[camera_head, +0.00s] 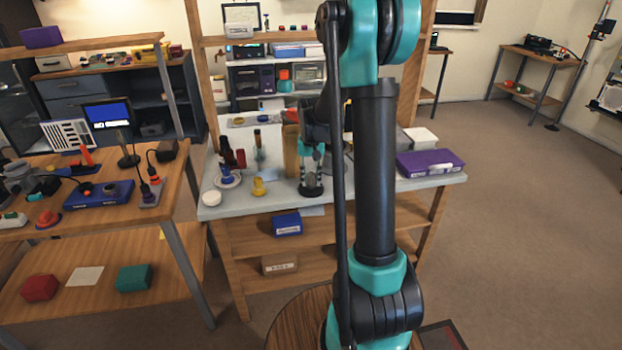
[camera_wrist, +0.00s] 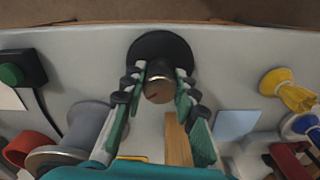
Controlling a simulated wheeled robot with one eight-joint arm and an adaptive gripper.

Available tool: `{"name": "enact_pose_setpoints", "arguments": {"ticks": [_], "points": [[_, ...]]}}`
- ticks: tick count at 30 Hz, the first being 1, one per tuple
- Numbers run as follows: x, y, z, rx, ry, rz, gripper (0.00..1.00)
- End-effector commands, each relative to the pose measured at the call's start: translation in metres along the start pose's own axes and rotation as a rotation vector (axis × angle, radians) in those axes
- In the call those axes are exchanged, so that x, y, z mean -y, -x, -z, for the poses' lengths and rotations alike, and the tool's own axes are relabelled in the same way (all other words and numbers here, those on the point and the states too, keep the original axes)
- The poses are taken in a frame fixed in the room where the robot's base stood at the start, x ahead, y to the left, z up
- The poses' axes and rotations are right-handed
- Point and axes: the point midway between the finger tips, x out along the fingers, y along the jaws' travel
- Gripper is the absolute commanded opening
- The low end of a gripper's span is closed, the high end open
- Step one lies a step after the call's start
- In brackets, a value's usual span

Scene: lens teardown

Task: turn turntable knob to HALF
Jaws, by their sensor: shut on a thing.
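The turntable knob (camera_wrist: 158,89) is a round, brownish metallic knob with a dark line on its face. It stands against a black round base (camera_wrist: 160,46) at the top middle of the wrist view. My gripper (camera_wrist: 160,84) has its two teal and black fingers on either side of the knob, shut on it. In the head view my gripper (camera_head: 313,158) reaches down to the black base (camera_head: 311,192) on the grey bench, and the knob is hidden there. I cannot read a HALF mark or any other setting.
In the wrist view a grey spool (camera_wrist: 80,130) and a green button box (camera_wrist: 18,72) are at left. A yellow piece (camera_wrist: 292,90) and a blue card (camera_wrist: 237,124) are at right. A purple box (camera_head: 430,163) lies on the bench's right end (camera_head: 390,190).

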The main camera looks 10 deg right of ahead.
Motion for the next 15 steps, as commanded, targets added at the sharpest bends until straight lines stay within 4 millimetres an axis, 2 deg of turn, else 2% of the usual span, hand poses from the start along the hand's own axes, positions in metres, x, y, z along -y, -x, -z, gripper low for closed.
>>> {"name": "enact_pose_setpoints", "arguments": {"ticks": [15], "points": [[0.0,0.0002,0.0003,-0.001,-0.425,0.0,0.0]]}}
